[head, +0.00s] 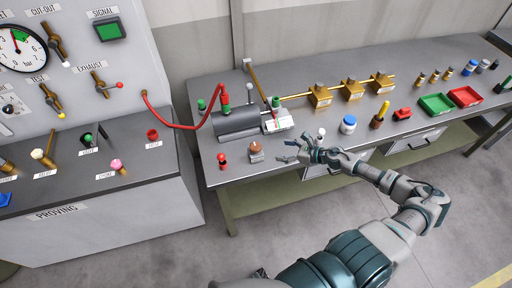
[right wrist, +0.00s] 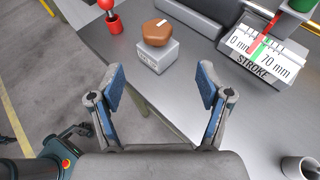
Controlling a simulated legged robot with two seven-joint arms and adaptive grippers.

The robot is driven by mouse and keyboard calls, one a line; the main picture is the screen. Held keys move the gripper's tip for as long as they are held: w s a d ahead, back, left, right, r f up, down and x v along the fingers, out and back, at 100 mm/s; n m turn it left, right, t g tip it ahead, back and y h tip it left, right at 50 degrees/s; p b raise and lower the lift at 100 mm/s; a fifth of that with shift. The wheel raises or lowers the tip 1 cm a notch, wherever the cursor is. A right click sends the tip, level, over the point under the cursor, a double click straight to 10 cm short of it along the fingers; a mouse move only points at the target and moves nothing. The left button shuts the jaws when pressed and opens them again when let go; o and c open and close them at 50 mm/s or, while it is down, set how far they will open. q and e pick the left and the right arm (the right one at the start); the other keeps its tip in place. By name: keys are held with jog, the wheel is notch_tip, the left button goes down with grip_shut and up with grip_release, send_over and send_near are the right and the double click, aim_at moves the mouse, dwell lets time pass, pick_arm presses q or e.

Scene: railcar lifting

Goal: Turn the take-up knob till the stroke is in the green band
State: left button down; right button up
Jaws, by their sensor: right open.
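The brown take-up knob (right wrist: 157,32) sits on a small grey block (right wrist: 153,57), upper middle in the right wrist view; in the head view the knob (head: 256,146) stands near the bench's front edge. My right gripper (right wrist: 161,86) is open and empty, its fingers pointing towards the knob but apart from it. In the head view the gripper (head: 288,151) is just right of the knob. The white stroke scale (right wrist: 262,50), marked 0 mm to 70 mm, carries a red pointer (right wrist: 266,33) close beside a green band (right wrist: 257,46); which side cannot be told surely.
A grey cylinder (head: 238,122) with a red hose (head: 185,126) lies behind the knob. A red-topped peg (head: 222,160) stands left of it. The proving stand (head: 100,215) is at left.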

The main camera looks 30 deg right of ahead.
aim_at(257, 147)
jog(key=p+x, duration=0.1)
jog(key=x, duration=0.5)
jog(key=p+x, duration=0.1)
jog(key=x, duration=0.5)
jog(key=shift+w+a, duration=0.3)
jog(key=shift+a, duration=0.05)
jog(key=shift+w+f, duration=0.15)
jog(key=shift+w, duration=0.1)
jog(key=shift+w+a+f, duration=0.1)
jog(key=shift+a, duration=0.05)
jog(key=shift+a, duration=0.15)
jog(key=c, duration=1.2)
